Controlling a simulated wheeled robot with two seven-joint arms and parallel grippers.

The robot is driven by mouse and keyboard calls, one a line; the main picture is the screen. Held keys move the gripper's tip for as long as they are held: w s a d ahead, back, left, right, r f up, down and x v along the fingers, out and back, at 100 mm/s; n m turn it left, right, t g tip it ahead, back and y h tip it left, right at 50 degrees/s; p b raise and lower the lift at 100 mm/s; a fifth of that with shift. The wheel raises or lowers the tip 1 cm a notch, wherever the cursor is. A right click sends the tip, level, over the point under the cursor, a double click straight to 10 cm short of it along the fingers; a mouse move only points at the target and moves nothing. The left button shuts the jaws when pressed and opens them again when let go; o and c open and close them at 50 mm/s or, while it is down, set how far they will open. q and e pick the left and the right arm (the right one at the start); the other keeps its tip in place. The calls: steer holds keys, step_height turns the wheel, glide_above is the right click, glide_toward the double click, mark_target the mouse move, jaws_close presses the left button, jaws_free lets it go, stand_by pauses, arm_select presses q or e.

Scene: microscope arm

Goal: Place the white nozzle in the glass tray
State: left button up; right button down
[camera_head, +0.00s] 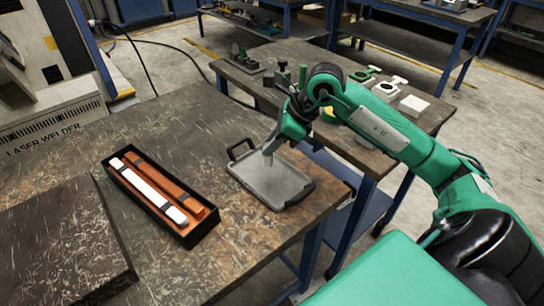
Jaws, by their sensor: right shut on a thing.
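The glass tray (262,183) is a flat grey tray with dark handles, lying on the near workbench right of the middle. My right gripper (270,146) points down over the tray's far part, its arm coming in from the right. It is shut on a small pale piece, the white nozzle (268,159), which hangs upright below the fingers. I cannot tell whether the nozzle's lower end touches the tray. My left gripper is not in view.
A black box (207,229) with an orange insert and a white bar lies left of the tray. A dark raised plate (60,245) covers the bench's left front. A second bench (300,55) behind holds small parts. The bench's right edge is close to the tray.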

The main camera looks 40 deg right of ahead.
steer(key=shift+f, duration=0.5)
step_height(320, 180, down, 4)
steer(key=shift+r, duration=0.25)
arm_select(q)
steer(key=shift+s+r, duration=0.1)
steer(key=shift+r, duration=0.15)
arm_select(e)
steer(key=shift+f, duration=0.1)
steer(key=shift+b, duration=0.3)
steer(key=c, duration=1.3)
jaws_free()
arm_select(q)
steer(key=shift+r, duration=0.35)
